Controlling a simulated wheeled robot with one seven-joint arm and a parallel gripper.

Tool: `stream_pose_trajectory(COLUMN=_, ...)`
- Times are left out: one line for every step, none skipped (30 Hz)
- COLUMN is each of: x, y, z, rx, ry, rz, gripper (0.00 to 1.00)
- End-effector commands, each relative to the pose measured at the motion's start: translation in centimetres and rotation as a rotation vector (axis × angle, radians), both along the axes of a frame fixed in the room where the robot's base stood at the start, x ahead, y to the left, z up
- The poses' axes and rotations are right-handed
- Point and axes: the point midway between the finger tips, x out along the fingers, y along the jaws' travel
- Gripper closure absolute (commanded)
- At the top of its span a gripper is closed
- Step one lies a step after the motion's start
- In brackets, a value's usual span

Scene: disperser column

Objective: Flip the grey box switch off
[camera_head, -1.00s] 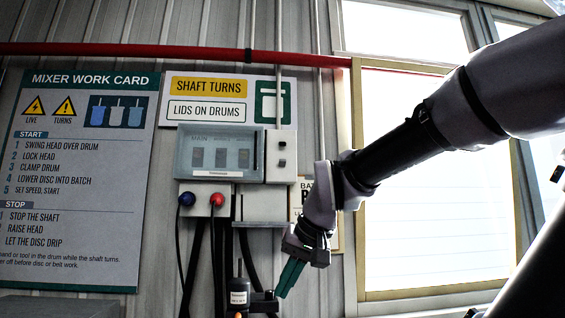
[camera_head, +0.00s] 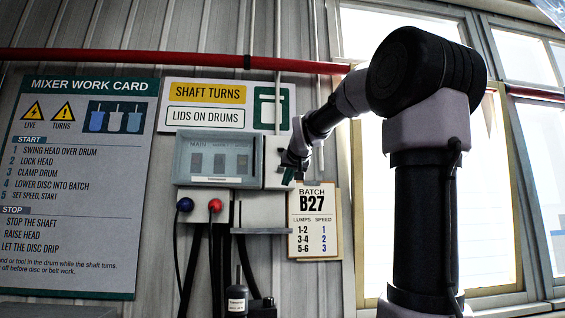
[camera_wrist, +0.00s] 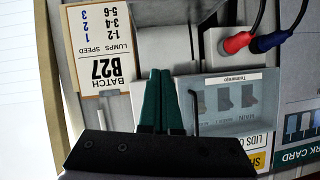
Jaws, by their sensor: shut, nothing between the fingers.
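A grey box (camera_head: 273,160) with small dark controls is fixed to the wall at the right end of the wider panel with a see-through cover (camera_head: 222,180). My gripper (camera_head: 288,176) is in front of this box and hides its right part and controls, so I cannot tell the switch's position. In the wrist view my gripper's green fingers (camera_wrist: 160,72) are together and empty, just beside the covered panel (camera_wrist: 262,110). That panel shows several dark switches behind its cover, one labelled MAIN. I cannot tell whether the fingertips touch the box.
A red plug (camera_head: 214,205) and a blue plug (camera_head: 185,204) with cables sit below the panel. A batch card (camera_head: 312,222) hangs at the lower right. A red pipe (camera_head: 180,53) runs above. A vertical conduit (camera_head: 277,70) rises above the box. A window is at right.

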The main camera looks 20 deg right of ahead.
Motion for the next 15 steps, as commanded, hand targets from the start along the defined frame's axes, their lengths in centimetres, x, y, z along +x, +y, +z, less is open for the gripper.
stream_pose_trajectory(x=2.4, y=-1.0, z=2.2, rx=-0.042, ry=-0.045, rz=-0.014, gripper=1.00)
stream_pose_trajectory(x=3.6, y=-1.6, z=3.5, rx=-0.064, ry=-0.071, rz=-0.024, gripper=1.00)
stream_pose_trajectory(x=5.0, y=-2.3, z=5.1, rx=-0.095, ry=-0.105, rz=-0.034, gripper=1.00)
stream_pose_trajectory(x=5.9, y=-2.7, z=6.3, rx=-0.117, ry=-0.128, rz=-0.041, gripper=1.00)
stream_pose_trajectory(x=6.7, y=-3.1, z=7.3, rx=-0.137, ry=-0.151, rz=-0.049, gripper=1.00)
stream_pose_trajectory(x=7.7, y=-3.5, z=8.6, rx=-0.166, ry=-0.177, rz=-0.056, gripper=1.00)
stream_pose_trajectory(x=8.4, y=-3.7, z=9.4, rx=-0.183, ry=-0.194, rz=-0.061, gripper=1.00)
stream_pose_trajectory(x=8.9, y=-4.0, z=10.1, rx=-0.199, ry=-0.210, rz=-0.065, gripper=1.00)
stream_pose_trajectory(x=9.5, y=-4.2, z=11.0, rx=-0.219, ry=-0.229, rz=-0.070, gripper=1.00)
stream_pose_trajectory(x=9.9, y=-4.3, z=11.5, rx=-0.231, ry=-0.240, rz=-0.073, gripper=1.00)
stream_pose_trajectory(x=10.3, y=-4.4, z=11.9, rx=-0.241, ry=-0.249, rz=-0.075, gripper=1.00)
stream_pose_trajectory(x=10.6, y=-4.5, z=12.4, rx=-0.251, ry=-0.261, rz=-0.077, gripper=1.00)
stream_pose_trajectory(x=10.7, y=-4.5, z=12.7, rx=-0.257, ry=-0.266, rz=-0.079, gripper=1.00)
stream_pose_trajectory(x=10.9, y=-4.5, z=12.8, rx=-0.261, ry=-0.269, rz=-0.079, gripper=1.00)
stream_pose_trajectory(x=11.0, y=-4.6, z=13.0, rx=-0.265, ry=-0.273, rz=-0.081, gripper=1.00)
